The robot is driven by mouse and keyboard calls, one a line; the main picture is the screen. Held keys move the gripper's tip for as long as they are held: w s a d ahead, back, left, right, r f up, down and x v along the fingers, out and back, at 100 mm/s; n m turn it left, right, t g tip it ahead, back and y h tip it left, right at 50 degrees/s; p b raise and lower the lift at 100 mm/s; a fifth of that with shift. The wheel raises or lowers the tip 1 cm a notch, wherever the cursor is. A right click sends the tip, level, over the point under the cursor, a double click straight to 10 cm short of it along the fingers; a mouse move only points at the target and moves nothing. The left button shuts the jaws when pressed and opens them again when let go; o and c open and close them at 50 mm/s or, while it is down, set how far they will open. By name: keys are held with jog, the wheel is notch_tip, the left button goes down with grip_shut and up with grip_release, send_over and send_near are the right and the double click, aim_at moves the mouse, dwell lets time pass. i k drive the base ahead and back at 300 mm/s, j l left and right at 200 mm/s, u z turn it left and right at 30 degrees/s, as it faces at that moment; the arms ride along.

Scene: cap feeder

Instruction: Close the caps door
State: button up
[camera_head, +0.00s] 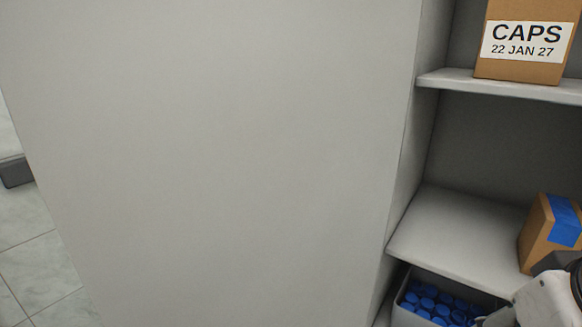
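A large flat light-grey panel (220,150) fills the left and middle of the view, with its right edge meeting an open shelf unit. I cannot tell whether it is the caps door or a fixed side of the cabinet. A cardboard box labelled CAPS, 22 JAN 27 (525,60) stands on the upper shelf. Several blue caps (440,302) lie in a bin (408,318) below the lower shelf. White and dark parts, apparently of my arm, show at the bottom right corner. My gripper's fingers are not visible.
A second cardboard box with blue tape (552,233) sits on the lower shelf (460,232), partly behind the arm parts. The upper shelf (450,82) juts out above it. Tiled floor (35,265) shows clear at the lower left.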

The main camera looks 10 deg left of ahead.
aim_at(194, 162)
jog(key=u, duration=1.9)
jog(key=i+j+u, duration=0.2)
jog(key=u, duration=0.15)
jog(key=i+j+u, duration=0.1)
jog(key=i+u, duration=0.2)
jog(key=i, duration=0.15)
jog(key=i+u, duration=0.35)
jog(key=i+z, duration=0.1)
jog(key=i, duration=0.45)
jog(key=i+j+z, duration=0.1)
jog(key=i, duration=0.45)
jog(key=i+j+z, duration=0.1)
jog(key=i+j, duration=0.15)
jog(key=i, duration=0.3)
jog(key=z, duration=3.85)
jog(key=j+z, duration=0.3)
jog(key=j, duration=0.4)
jog(key=i, duration=0.05)
